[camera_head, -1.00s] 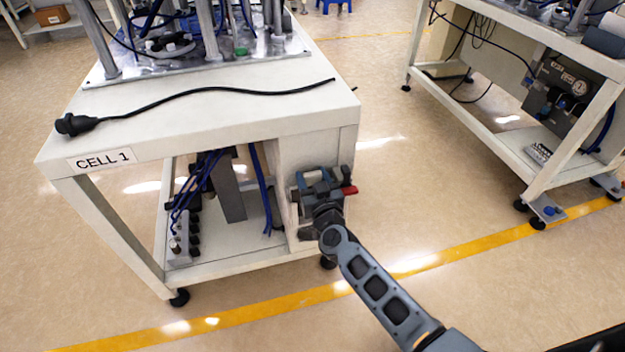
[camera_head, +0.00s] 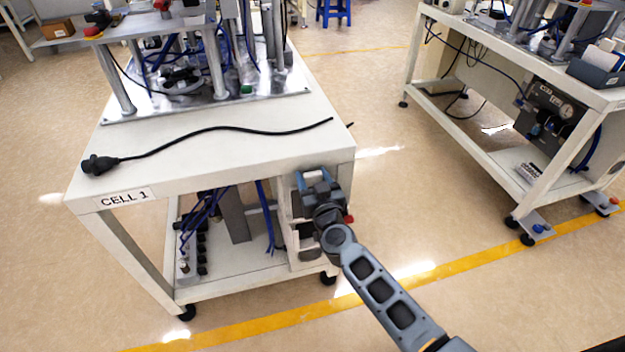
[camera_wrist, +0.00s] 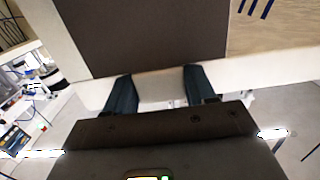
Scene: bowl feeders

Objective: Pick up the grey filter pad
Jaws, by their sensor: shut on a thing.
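My gripper (camera_head: 315,182) is at the right front corner of the CELL 1 table, just below the tabletop edge. In the wrist view its two dark blue fingers (camera_wrist: 158,74) are apart, with their tips at the lower edge of a dark grey-brown flat panel (camera_wrist: 145,38). This panel looks like the filter pad and fills the top middle of that view. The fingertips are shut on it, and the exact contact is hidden. In the head view my wrist covers most of this spot, and I cannot make out the pad there.
The CELL 1 table (camera_head: 230,165) carries a black cable (camera_head: 200,132) and a metal machine plate (camera_head: 210,106). Its side cabinet and legs are close to my gripper. A red knob (camera_head: 349,219) shows beside my wrist. Open floor (camera_head: 420,200) lies between this table and the right-hand table (camera_head: 470,135).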

